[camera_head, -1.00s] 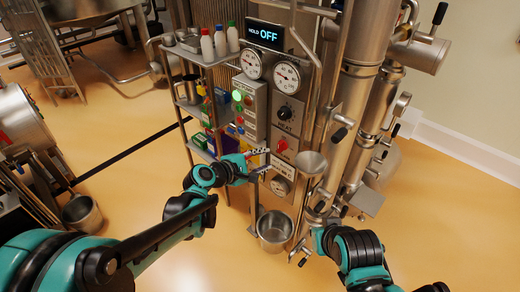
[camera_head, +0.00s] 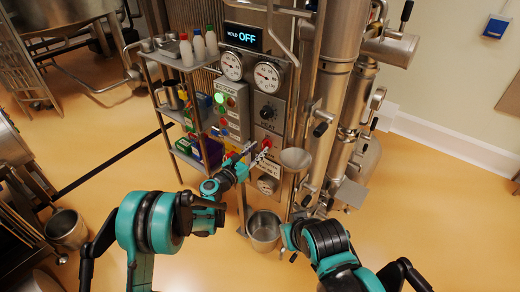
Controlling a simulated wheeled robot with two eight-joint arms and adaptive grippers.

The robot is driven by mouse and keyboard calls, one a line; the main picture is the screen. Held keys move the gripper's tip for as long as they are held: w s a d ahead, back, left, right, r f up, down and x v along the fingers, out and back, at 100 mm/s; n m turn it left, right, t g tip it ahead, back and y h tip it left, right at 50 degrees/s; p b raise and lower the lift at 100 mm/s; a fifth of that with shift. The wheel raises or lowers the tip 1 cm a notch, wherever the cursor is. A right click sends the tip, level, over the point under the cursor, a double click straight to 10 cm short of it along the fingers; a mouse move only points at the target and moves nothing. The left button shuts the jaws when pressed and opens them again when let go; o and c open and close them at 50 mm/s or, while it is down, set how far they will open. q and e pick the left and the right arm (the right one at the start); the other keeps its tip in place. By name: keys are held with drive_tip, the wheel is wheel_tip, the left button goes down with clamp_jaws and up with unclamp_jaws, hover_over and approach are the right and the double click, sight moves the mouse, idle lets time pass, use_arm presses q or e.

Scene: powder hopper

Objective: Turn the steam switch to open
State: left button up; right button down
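A red switch (camera_head: 267,142) sits on the grey panel of the metal unit, below the black HEAT knob (camera_head: 268,112). It is the likely steam switch, but its label is too small to read. My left gripper (camera_head: 260,149) is at the panel with its two fingers apart. Its fingertips are just below and left of the red switch, and the upper finger overlaps its edge in the picture. I cannot tell whether they touch it.
A shelf rack (camera_head: 178,62) with bottles and boxes stands left of the panel. A funnel (camera_head: 296,158) and pipes are close on the right. A metal pot (camera_head: 264,228) is below. Two gauges (camera_head: 267,76) and an OFF display (camera_head: 243,38) are above.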

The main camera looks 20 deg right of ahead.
use_arm(q)
drive_tip(key=shift+x, duration=1.05)
clamp_jaws()
drive_tip(key=shift+m, duration=0.3)
drive_tip(key=m+b, duration=0.2)
drive_tip(key=m, duration=0.1)
drive_tip(key=shift+s+d+f+m, duration=0.1)
drive_tip(key=shift+s+m, duration=0.1)
drive_tip(key=shift+m, duration=0.1)
drive_tip(key=m, duration=0.2)
drive_tip(key=m+b, duration=0.1)
drive_tip(key=m, duration=0.2)
drive_tip(key=shift+s+d+f+m+b, duration=0.15)
drive_tip(key=shift+m+b, duration=0.15)
drive_tip(key=m, duration=0.2)
drive_tip(key=m+b, duration=0.1)
drive_tip(key=m, duration=0.1)
drive_tip(key=shift+s+d+f, duration=0.1)
drive_tip(key=shift+f, duration=0.1)
drive_tip(key=shift+f+m+b, duration=0.2)
drive_tip(key=shift+m+b, duration=0.3)
drive_tip(key=shift+m, duration=2.2)
drive_tip(key=shift+s, duration=0.1)
